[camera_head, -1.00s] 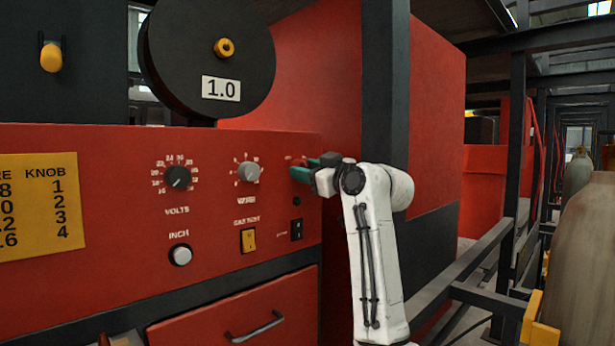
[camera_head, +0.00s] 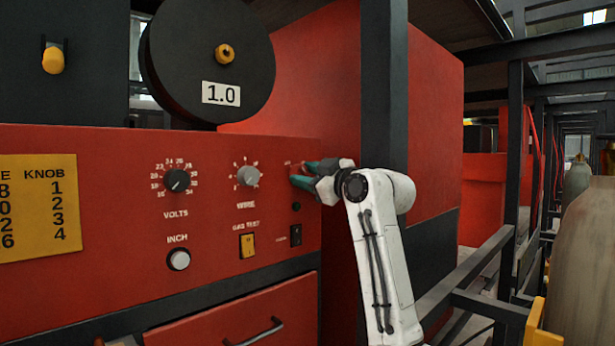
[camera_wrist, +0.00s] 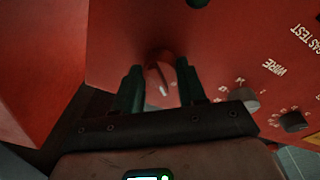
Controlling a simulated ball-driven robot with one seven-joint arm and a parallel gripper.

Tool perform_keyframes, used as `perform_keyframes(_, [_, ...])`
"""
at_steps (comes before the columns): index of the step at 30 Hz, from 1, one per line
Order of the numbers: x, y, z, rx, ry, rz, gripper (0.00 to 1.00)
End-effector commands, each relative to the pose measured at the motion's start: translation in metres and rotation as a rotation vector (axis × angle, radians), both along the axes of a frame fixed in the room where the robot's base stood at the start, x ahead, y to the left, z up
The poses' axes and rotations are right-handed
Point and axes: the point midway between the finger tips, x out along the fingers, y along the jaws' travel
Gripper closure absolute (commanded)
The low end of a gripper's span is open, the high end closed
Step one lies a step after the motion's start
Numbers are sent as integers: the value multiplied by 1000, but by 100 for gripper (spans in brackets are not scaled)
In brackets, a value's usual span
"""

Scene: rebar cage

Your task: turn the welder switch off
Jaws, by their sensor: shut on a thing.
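The red welder switch (camera_wrist: 159,78), a rotary knob with a white mark, is on the red panel between my fingers in the wrist view. My gripper (camera_wrist: 160,86) is shut on it, with one dark green finger on each side. In the head view my gripper (camera_head: 301,174) reaches the right end of the welder's front panel (camera_head: 110,215). There the fingers hide most of the switch and its label, so its setting cannot be read.
Left of my gripper are the wire knob (camera_head: 248,176), volts knob (camera_head: 177,180), inch button (camera_head: 179,259) and yellow gas test switch (camera_head: 247,246). A small black switch (camera_head: 295,235) sits below it. A dark post (camera_head: 385,90) stands close behind my arm.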

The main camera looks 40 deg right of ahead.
Motion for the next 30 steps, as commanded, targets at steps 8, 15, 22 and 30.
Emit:
perform_keyframes(8, [0,0,0,-1,0,0,40])
perform_keyframes(15, [0,0,0,-1,0,0,34])
perform_keyframes(22, [-13,-1,-2,-1,-2,-1,34])
perform_keyframes(30, [-64,-3,-8,-1,-3,-3,34])
